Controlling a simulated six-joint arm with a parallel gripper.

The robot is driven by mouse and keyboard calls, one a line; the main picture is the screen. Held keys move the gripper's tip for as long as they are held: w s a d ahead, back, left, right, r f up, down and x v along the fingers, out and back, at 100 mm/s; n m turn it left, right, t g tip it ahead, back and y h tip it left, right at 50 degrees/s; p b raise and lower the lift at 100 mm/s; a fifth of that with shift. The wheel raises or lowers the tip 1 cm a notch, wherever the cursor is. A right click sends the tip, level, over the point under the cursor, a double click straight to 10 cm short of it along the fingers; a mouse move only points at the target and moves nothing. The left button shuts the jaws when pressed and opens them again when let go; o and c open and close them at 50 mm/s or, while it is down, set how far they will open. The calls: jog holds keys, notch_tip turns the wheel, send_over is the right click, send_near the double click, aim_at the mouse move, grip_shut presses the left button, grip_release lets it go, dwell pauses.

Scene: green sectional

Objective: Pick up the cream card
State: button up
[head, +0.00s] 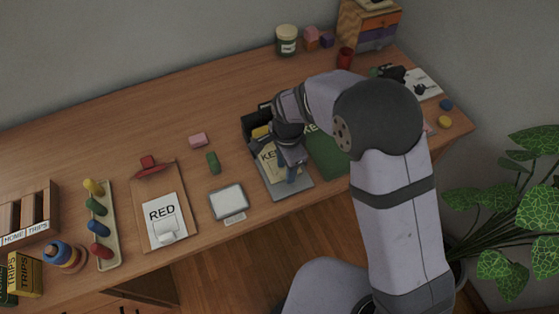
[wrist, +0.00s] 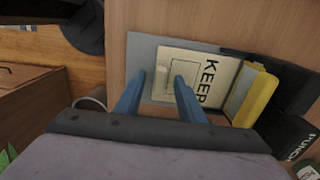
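The cream card (wrist: 217,66), printed KEEP, lies on a grey board (wrist: 139,52) in the wrist view. A paler raised square piece (wrist: 172,92) with a small tab shows on the card between my fingers. In the head view the card (head: 267,167) is partly hidden by my gripper. My gripper (wrist: 161,76) has two blue fingers, spread apart with nothing gripped, over the card. In the head view the gripper (head: 291,174) points down at the grey board (head: 291,191). I cannot tell whether the fingertips touch the card.
A black punch (wrist: 292,138) with a yellow bar (wrist: 256,97) sits beside the card. A green board (head: 328,158) lies to the right. The desk's front edge is close.

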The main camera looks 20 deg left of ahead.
grip_shut()
jog(key=shift+r, duration=0.15)
jog(key=shift+r+b, duration=0.4)
jog(key=shift+r, duration=0.45)
jog(key=shift+s+d+r+b, duration=0.25)
jog(key=shift+s+r+b, duration=0.05)
jog(key=shift+r, duration=0.4)
jog(key=s+d+b, duration=0.3)
jog(key=s+d, duration=0.9)
